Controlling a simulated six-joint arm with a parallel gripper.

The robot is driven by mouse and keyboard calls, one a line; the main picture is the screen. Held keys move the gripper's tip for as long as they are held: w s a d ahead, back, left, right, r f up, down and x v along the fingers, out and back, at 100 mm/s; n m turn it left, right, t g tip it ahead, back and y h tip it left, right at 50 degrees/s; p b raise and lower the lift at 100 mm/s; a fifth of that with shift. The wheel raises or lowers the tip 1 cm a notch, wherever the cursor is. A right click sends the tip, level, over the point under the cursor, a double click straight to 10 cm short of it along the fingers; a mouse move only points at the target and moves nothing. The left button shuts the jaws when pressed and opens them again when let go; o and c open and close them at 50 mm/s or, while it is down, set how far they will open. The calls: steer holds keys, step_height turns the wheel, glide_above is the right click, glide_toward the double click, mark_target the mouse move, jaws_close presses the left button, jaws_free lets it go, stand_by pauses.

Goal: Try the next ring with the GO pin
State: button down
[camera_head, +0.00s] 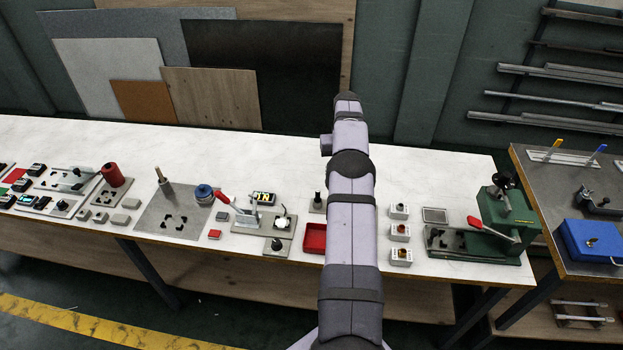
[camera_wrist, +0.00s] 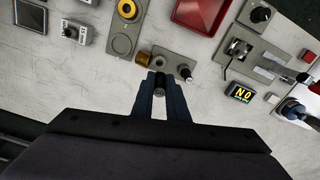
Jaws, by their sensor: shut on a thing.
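My gripper (camera_wrist: 159,80) is shut on a dark, slim pin, which I take to be the GO pin (camera_wrist: 159,92); its ribbed end shows between the fingers in the wrist view. Just beyond the fingertips lies a small grey plate (camera_wrist: 167,61). A brass-coloured ring-like piece (camera_wrist: 143,57) is at its left end, and a black-knobbed pin (camera_wrist: 184,72) stands at its right end. In the head view my arm hides the gripper.
A red tray (camera_head: 314,239) sits near the bench front. Small white blocks (camera_head: 400,232) stand right of my arm, before a green press (camera_head: 508,222). A lit display (camera_wrist: 240,93) and a clamp fixture (camera_head: 262,221) are nearby. The bench behind is clear.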

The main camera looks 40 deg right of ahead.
steer(key=shift+m, duration=0.4)
steer(key=s+d, duration=0.2)
steer(key=d, duration=0.1)
steer(key=s+d, duration=0.1)
steer(key=shift+s+d+f, duration=0.1)
steer(key=shift+d+f, duration=0.15)
steer(key=shift+d, duration=0.05)
steer(key=shift+f+b, duration=1.15)
steer(key=shift+f, duration=0.8)
steer(key=shift+f+b, duration=1.1)
steer(key=shift+f, duration=0.1)
stand_by(1.4)
steer(key=shift+r, duration=0.25)
stand_by(1.1)
steer(key=shift+r+p, duration=1.8)
steer(key=shift+r, duration=0.75)
